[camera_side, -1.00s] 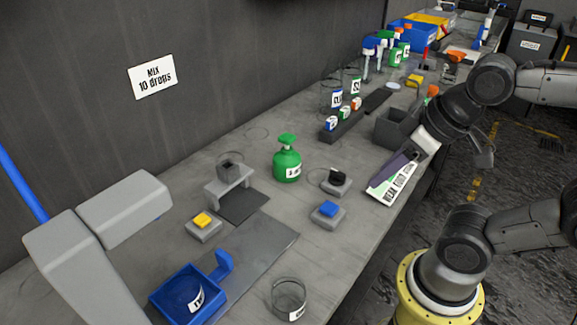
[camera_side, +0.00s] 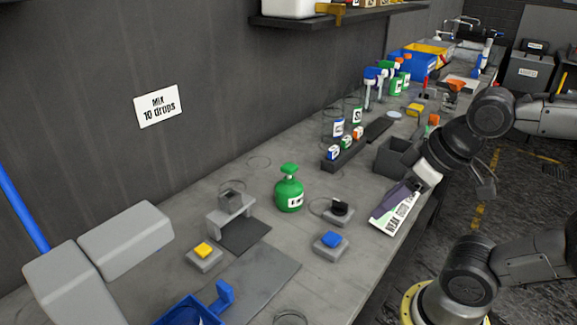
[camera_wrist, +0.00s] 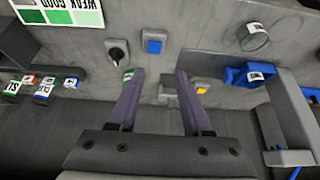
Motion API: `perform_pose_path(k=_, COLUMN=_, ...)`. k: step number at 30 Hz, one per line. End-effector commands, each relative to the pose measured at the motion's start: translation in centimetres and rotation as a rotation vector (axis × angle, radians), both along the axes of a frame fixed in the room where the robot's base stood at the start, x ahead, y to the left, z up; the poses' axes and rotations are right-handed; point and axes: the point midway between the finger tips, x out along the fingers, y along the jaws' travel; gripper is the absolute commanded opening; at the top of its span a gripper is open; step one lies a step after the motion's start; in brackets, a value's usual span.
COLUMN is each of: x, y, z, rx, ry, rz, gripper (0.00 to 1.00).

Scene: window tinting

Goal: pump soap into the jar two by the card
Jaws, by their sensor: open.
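The wall card (camera_side: 157,105) reads "MIX 10 drops". A green pump bottle (camera_side: 289,196) with a white label stands upright mid-bench; in the wrist view only a green bit (camera_wrist: 128,75) shows by the left fingertip. A clear jar with a white label (camera_wrist: 253,38) stands at upper right in the wrist view; only its rim (camera_side: 290,316) shows at the side view's bottom edge. My gripper (camera_side: 396,205) is over the bench's front edge, right of the bottle and apart from it. Its two fingers (camera_wrist: 155,78) are spread and empty in the wrist view.
A chart reading "WEAK GOOD" (camera_side: 392,224) lies by my gripper. Blue-button (camera_side: 330,240), yellow-button (camera_side: 204,254) and black-knob (camera_side: 339,209) blocks stand around the bottle. A blue tray (camera_side: 222,299) is at the front. A rack of small bottles (camera_side: 343,150) and a grey bin (camera_side: 396,158) stand behind.

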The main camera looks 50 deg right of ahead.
Motion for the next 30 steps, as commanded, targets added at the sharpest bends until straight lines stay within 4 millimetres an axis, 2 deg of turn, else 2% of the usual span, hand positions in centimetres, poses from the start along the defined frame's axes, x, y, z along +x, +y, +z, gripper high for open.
perform_pose_path(k=1, x=0.0, y=0.0, z=0.0, rx=0.0, ry=0.0, rz=0.0, gripper=0.39)
perform_pose_path(k=6, x=0.0, y=0.0, z=0.0, rx=0.0, ry=0.0, rz=0.0, gripper=0.09)
perform_pose_path(k=8, x=0.0, y=0.0, z=0.0, rx=0.0, ry=0.0, rz=0.0, gripper=0.0)
perform_pose_path(k=30, x=0.0, y=0.0, z=0.0, rx=0.0, ry=0.0, rz=0.0, gripper=0.0)
